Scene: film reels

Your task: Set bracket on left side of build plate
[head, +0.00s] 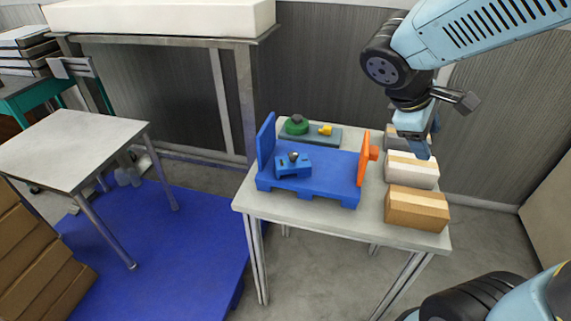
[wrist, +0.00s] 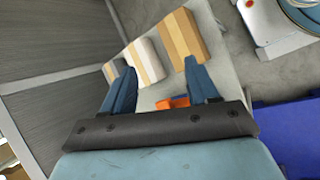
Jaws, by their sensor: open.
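The blue build plate (head: 325,183) lies on the small table. A blue upright panel (head: 265,140) stands at its left end, and an orange upright piece with a round knob (head: 363,158) stands at its right end. A small blue block with a round fitting (head: 292,166) sits on the plate, left of its middle. I cannot tell which of these is the bracket. My gripper (head: 418,145) is open and empty, above the boxes on the table's right. In the wrist view its fingers (wrist: 157,72) are spread, with part of the orange piece (wrist: 172,103) showing between them.
A tan striped box (head: 416,208), a white striped box (head: 410,171) and a grey one line the table's right side. A dark tray (head: 340,144) with a green round part and a yellow part lies behind the plate. Another table (head: 70,150) stands left.

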